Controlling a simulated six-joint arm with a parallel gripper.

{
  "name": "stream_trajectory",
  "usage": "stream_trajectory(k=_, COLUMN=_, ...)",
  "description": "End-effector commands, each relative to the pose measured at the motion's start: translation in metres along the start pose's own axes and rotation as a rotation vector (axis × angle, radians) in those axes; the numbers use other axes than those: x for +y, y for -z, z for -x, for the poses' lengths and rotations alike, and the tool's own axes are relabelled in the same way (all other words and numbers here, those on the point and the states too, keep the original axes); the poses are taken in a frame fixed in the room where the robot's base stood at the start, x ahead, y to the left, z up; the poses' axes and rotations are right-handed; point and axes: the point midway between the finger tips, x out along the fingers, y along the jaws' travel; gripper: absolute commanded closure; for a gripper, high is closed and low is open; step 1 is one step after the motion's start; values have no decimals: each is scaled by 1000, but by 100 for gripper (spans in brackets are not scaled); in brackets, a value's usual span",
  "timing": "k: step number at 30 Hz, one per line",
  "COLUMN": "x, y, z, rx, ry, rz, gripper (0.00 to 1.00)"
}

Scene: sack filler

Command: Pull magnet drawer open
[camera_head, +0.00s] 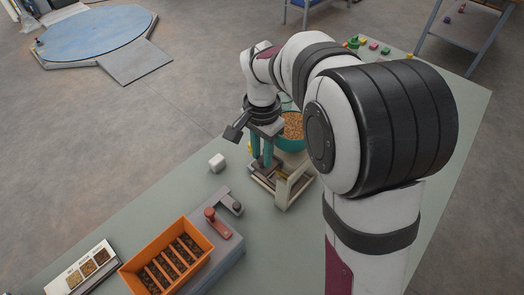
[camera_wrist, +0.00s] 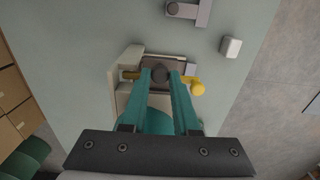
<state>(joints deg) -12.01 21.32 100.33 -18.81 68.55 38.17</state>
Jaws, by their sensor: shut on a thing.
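The magnet drawer (camera_wrist: 184,66) is a dark, flat part in a beige frame (camera_wrist: 127,68), with a dark round knob (camera_wrist: 160,74) on it. My gripper (camera_wrist: 160,82) has its two teal fingers shut on this knob. In the head view my gripper (camera_head: 262,164) points down at the beige frame (camera_head: 296,184), and its fingers hide the knob. How far the drawer stands out of the frame is hard to tell.
A yellow knob (camera_wrist: 198,89) sits right beside the frame. A teal bowl of grain (camera_head: 292,127) stands behind it. A white block (camera_head: 217,162), a grey unit with a red handle (camera_head: 212,219) and an orange divided bin (camera_head: 128,271) are nearby.

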Motion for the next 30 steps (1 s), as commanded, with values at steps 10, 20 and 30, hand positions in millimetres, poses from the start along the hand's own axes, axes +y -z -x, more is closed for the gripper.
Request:
stream_trajectory(k=10, x=0, y=0, z=1, rx=1, ry=1, rz=-1, gripper=100)
stream_trajectory(k=20, x=-2, y=-56, z=2, rx=2, ry=4, rz=7, gripper=100)
stream_trajectory(k=30, x=-1, y=-94, z=1, rx=1, ry=4, rz=-1, gripper=100)
